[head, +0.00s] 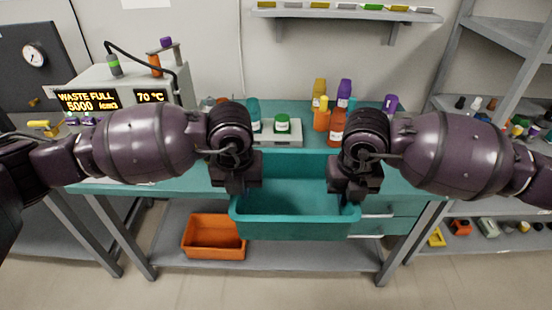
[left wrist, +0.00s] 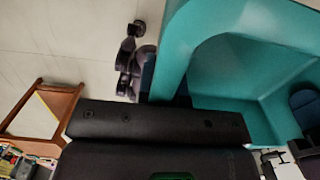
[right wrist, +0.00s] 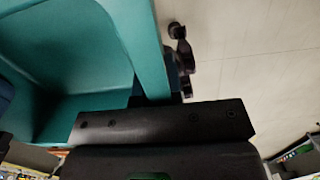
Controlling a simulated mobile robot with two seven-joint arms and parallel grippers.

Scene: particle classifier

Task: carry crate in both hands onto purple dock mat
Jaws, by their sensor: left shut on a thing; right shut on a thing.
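The teal crate (head: 293,225) hangs level in front of the workbench, and its visible inside is empty. My left gripper (head: 236,190) is shut on its left wall, and my right gripper (head: 350,192) is shut on its right wall. The left wrist view shows the crate (left wrist: 240,65) with its wall running down to the gripper. The right wrist view shows the opposite wall of the crate (right wrist: 70,55) in the same way. The fingertips are mostly hidden behind the gripper bodies. No purple mat shows in any view.
The teal-topped workbench (head: 195,185) is just behind the crate, holding bottles, jars and a machine with a display (head: 88,100). An orange bin (head: 213,238) sits on its lower shelf. Grey shelving (head: 500,190) stands at right. The floor in front looks clear.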

